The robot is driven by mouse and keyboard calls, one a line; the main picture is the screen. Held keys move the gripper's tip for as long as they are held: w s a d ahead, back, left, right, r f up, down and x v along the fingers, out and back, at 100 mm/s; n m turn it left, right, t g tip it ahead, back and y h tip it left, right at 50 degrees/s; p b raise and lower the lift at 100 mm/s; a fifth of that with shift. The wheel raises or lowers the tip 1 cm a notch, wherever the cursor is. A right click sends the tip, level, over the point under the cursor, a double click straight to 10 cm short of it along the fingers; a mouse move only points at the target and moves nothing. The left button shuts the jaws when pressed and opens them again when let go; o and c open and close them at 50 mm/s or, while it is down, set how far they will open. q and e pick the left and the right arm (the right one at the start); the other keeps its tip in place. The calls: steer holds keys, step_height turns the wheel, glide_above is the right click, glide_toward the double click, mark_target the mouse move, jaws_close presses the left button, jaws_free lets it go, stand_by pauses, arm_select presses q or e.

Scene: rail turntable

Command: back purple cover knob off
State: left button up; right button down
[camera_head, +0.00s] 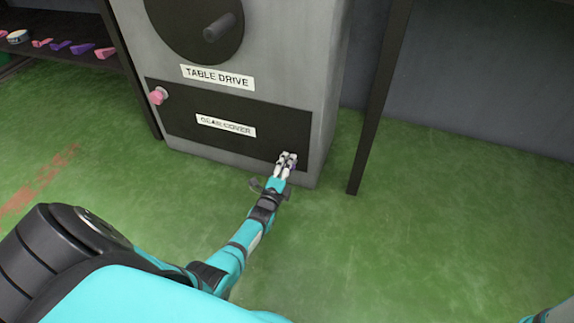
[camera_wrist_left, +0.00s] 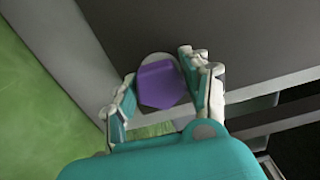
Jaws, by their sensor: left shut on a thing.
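The purple knob (camera_wrist_left: 158,85) is six-sided and sits on a pale round base against the dark gear cover (camera_head: 182,124). It is at the cover's lower right corner; in the head view the fingers hide most of it. My left gripper (camera_head: 287,161) reaches that corner and is shut on the purple knob. In the left wrist view, the fingers (camera_wrist_left: 165,88) stand on either side of the knob. The cover lies against the grey cabinet front. My right gripper is out of view.
A pink knob (camera_head: 158,96) is on the cover's upper left corner. Above the cover is a table drive wheel (camera_head: 188,22) with a handle. A shelf (camera_head: 82,57) with pink and purple items stands left. A dark post (camera_head: 377,110) stands right. Green floor is clear in front.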

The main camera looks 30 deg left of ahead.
arm_select(q)
steer(key=n, duration=0.4)
steer(key=shift+a+n, duration=0.1)
steer(key=shift+n, duration=0.3)
steer(key=n, duration=0.9)
steer(key=shift+f, duration=0.1)
steer(key=shift+n, duration=1.2)
steer(key=o, duration=1.1)
steer(key=shift+c, duration=0.2)
